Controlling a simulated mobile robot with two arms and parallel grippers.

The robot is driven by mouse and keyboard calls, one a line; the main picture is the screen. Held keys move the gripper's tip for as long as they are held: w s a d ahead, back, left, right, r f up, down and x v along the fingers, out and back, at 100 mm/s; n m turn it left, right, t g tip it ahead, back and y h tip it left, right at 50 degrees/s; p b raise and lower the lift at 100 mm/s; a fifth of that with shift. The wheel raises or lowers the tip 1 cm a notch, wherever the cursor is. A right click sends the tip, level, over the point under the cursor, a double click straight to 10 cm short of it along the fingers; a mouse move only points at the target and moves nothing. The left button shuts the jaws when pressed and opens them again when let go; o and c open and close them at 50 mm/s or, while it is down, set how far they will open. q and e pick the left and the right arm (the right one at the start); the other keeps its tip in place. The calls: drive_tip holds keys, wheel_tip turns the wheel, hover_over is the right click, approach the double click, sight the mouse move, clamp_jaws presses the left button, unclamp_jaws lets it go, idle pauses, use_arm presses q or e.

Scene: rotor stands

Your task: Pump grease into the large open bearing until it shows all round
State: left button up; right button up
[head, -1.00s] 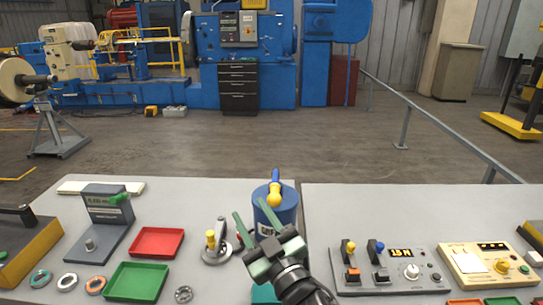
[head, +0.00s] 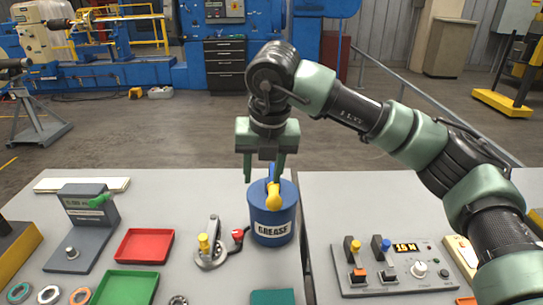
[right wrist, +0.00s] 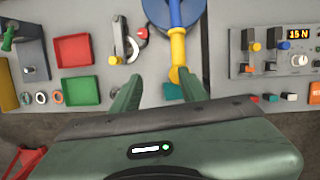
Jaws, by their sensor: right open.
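A blue grease drum (head: 265,224), labelled GREASE, stands upright on the bench. A pump lever with a yellow grip (head: 273,197) tops it; the lever also shows in the right wrist view (right wrist: 178,48). My right gripper (head: 264,172) is open and empty, pointing down over the drum's back, fingers apart. Its fingers also show in the right wrist view (right wrist: 158,88), beside the yellow grip. A red-tipped nozzle (head: 238,235) lies left of the drum beside a round grey fixture (head: 211,258) with a yellow knob. I cannot tell which part is the large open bearing. My left gripper is out of view.
A red tray (head: 144,246) and a green tray (head: 125,287) lie left, with several small rings (head: 48,294) near the front edge. A grey display stand (head: 88,205) is far left. A control box (head: 391,268) with switches stands right. The bench's right back is clear.

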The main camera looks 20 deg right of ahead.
sight(274, 190)
drive_tip(key=d, duration=0.1)
drive_tip(key=r, duration=0.1)
drive_tip(key=d+h, duration=0.1)
drive_tip(key=shift+w+d+r+m, duration=0.2)
drive_tip(key=shift+w+d+m, duration=0.1)
drive_tip(key=shift+d+m, duration=0.1)
drive_tip(key=shift+f, duration=0.25)
drive_tip(key=b+x, duration=0.5)
drive_tip(key=x, duration=0.3)
drive_tip(key=shift+w+f, duration=0.15)
drive_tip(key=shift+f, duration=0.05)
drive_tip(key=shift+b+x, duration=0.55)
drive_tip(key=shift+x, duration=0.35)
drive_tip(key=shift+w, duration=0.15)
clamp_jaws()
drive_tip(key=shift+f, duration=0.15)
